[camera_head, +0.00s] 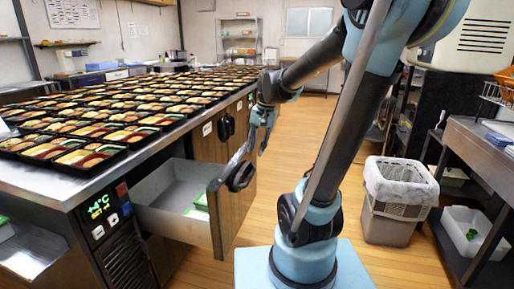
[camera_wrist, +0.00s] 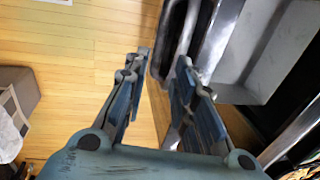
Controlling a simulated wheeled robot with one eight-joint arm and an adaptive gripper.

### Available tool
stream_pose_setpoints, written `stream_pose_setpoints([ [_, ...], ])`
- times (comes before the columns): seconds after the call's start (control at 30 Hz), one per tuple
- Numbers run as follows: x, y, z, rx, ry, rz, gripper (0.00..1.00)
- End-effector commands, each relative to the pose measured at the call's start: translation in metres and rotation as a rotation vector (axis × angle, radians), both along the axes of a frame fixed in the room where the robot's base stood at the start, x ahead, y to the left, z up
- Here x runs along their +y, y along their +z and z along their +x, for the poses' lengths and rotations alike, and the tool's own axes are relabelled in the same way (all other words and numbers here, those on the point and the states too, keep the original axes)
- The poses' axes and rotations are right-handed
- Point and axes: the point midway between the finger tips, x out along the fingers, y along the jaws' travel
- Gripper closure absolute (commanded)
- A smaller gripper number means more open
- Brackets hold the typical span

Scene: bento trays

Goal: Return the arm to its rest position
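My arm (camera_head: 335,150) rises from its blue base and reaches left over the floor toward the counter. My gripper (camera_head: 259,146) hangs beside the open drawer's front. The drawer (camera_head: 172,205) is pulled out and shows a grey inside with a few green-and-white items. Its handle (camera_head: 238,177) is close to my gripper. In the wrist view the right finger is near the handle; I cannot tell whether they touch.
The counter (camera_head: 30,180) carries many filled bento trays (camera_head: 75,153). A lined waste bin (camera_head: 392,215) stands to the right of my arm. A metal table (camera_head: 480,150) with a shelf is at the far right. Wooden floor (camera_head: 305,125) is open behind my arm.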

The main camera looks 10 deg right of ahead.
Motion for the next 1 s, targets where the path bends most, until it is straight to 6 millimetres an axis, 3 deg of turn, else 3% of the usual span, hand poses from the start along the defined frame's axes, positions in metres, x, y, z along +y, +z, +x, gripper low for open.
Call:
stream_pose_setpoints([
  [0.27,-0.005,-0.002,-0.009,-0.008,0.012,-0.008,0.75],
  [0.67,-0.051,-0.03,-0.087,-0.084,0.163,-0.096,0.75],
  [1.0,-0.084,-0.073,-0.149,-0.137,0.307,-0.186,0.75],
])
